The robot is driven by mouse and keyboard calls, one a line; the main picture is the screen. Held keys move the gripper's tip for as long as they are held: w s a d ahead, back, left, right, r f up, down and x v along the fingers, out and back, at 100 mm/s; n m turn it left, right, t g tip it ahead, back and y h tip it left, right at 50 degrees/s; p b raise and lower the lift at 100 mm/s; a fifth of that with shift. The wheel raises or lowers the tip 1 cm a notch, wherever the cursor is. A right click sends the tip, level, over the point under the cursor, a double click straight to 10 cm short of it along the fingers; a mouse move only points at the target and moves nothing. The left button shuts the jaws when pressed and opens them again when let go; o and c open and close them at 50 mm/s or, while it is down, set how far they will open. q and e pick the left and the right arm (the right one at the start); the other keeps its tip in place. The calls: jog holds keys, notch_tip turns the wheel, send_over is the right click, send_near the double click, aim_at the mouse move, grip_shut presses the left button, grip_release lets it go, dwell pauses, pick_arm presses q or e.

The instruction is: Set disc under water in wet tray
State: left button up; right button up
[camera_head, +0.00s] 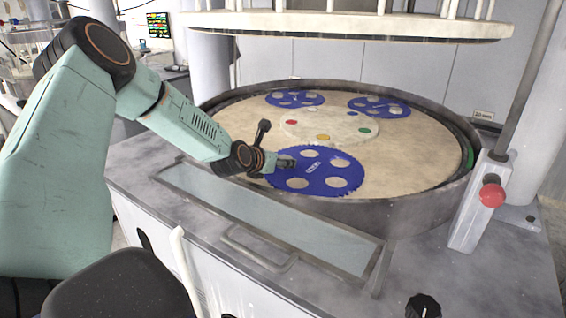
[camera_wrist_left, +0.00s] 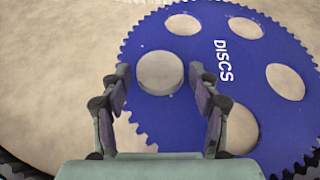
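A round grey disc (camera_wrist_left: 160,73) sits in a hole of the blue toothed carrier marked DISCS (camera_wrist_left: 205,75); the carrier also shows in the head view (camera_head: 318,170) at the platen's near side. My left gripper (camera_head: 287,162) is over the carrier's left edge. In the left wrist view its two fingers (camera_wrist_left: 160,88) are apart, with the disc just beyond and between their tips. Contact with the disc cannot be told. The wet tray (camera_head: 374,259) is a long, shallow trough in front of the platen, with a bluish-grey surface. My right gripper is not in view.
The beige platen (camera_head: 410,175) has a raised dark rim and two more blue carriers (camera_head: 294,98) (camera_head: 379,107) at the back. An upper plate (camera_head: 350,25) hangs above. A post with a red knob (camera_head: 492,195) stands right. A handle (camera_head: 258,250) lies before the tray.

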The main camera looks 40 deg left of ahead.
pick_arm(q)
jog(key=shift+w+f, duration=0.3)
jog(key=shift+w, duration=0.15)
jog(key=c, duration=0.4)
jog(key=shift+s, duration=0.1)
jog(key=c, duration=0.3)
jog(key=shift+s+r, duration=0.1)
jog(key=shift+r, duration=0.15)
jog(key=shift+w+r+p, duration=0.2)
jog(key=shift+r+p, duration=0.2)
jog(key=shift+r, duration=0.25)
jog(key=shift+s+a+r+p, duration=0.1)
jog(key=shift+s+r+p, duration=0.15)
jog(key=shift+r, duration=0.5)
jog(key=shift+w, duration=0.15)
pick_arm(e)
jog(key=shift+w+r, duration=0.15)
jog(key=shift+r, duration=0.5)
pick_arm(q)
jog(key=shift+f, duration=0.1)
